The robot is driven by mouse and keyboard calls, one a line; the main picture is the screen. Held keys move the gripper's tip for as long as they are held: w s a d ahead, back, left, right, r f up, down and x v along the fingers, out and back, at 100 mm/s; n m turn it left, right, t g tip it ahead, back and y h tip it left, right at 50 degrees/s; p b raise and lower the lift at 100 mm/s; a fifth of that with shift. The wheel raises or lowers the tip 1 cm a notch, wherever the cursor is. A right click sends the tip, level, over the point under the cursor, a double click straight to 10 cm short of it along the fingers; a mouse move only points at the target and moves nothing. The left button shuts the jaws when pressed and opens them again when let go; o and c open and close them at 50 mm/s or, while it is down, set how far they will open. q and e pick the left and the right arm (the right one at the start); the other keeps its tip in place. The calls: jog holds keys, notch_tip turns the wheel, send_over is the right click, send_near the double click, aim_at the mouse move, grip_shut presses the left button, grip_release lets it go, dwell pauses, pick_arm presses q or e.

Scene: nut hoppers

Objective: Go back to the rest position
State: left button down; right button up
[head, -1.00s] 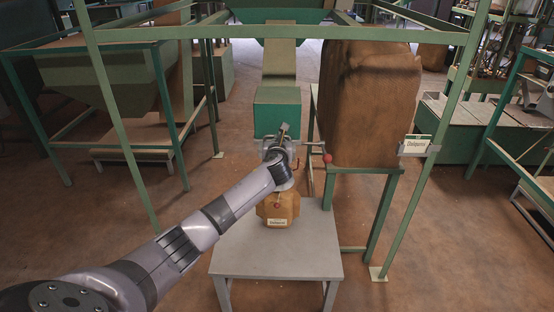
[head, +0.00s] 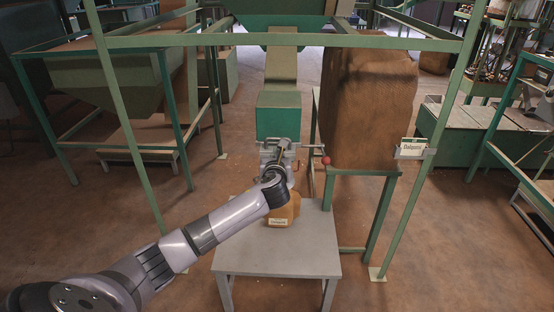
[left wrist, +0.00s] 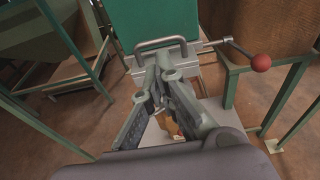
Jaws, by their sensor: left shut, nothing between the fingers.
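My left gripper (left wrist: 158,75) shows in the left wrist view with its fingers together and nothing between them. In the head view the left arm reaches in from the lower left, and the gripper (head: 277,158) is over the grey table, in front of the hopper's metal outlet. The lever with the red ball (head: 326,160) sticks out to the right of the outlet; the red ball also shows in the left wrist view (left wrist: 261,63), apart from the fingers. A brown sack with a label (head: 283,212) stands on the table, partly hidden by my arm. My right gripper is not in view.
The grey table (head: 240,262) stands below the green chute (head: 284,115). Green frame posts (head: 455,115) rise on both sides. A large brown sack (head: 366,105) stands on a stand at the right, near a label holder (head: 410,150). The brown floor at the left is open.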

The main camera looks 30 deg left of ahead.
pick_arm(q)
jog(key=v, duration=0.3)
jog(key=shift+s+d, duration=0.1)
jog(key=shift+s, duration=0.1)
